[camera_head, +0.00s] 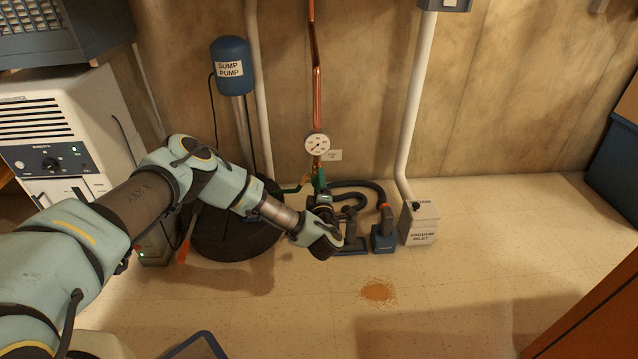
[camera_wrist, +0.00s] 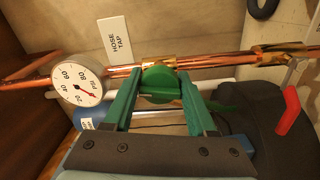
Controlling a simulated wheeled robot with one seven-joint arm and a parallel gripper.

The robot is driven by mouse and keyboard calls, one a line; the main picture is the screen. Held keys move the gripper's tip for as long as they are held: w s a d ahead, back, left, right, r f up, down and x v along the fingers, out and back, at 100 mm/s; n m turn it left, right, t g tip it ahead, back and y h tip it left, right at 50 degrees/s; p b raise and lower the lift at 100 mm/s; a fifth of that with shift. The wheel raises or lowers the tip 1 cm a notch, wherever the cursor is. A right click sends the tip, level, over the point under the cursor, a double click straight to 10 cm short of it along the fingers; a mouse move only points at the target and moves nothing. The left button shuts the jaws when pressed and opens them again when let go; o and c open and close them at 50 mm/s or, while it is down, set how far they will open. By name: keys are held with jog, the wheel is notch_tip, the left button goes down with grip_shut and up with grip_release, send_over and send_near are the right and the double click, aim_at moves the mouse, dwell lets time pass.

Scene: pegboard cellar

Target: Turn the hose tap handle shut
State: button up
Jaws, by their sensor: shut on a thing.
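The green hose tap handle (camera_wrist: 160,76) sits on a copper pipe in the middle of the wrist view. My gripper (camera_wrist: 160,88) has its two green fingers on either side of the handle and is shut on it. A white "HOSE TAP" label (camera_wrist: 115,39) is on the wall beside it. In the head view my gripper (camera_head: 320,184) is at the lower end of the vertical copper pipe (camera_head: 316,80), just below the pressure gauge (camera_head: 317,145). The handle is hard to tell from the fingers there.
A blue sump pump tank (camera_head: 231,66) stands behind my arm, above a dark round pit cover (camera_head: 215,240). A vacuum inlet box (camera_head: 420,223) and a dark hose (camera_head: 365,187) are right of the tap. Brown debris (camera_head: 378,291) lies on otherwise open floor.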

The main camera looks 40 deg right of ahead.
jog(key=shift+n, duration=1.2)
jog(key=o, duration=1.3)
jog(key=p+v, duration=0.2)
jog(key=v, duration=0.9)
jog(key=shift+p, duration=0.4)
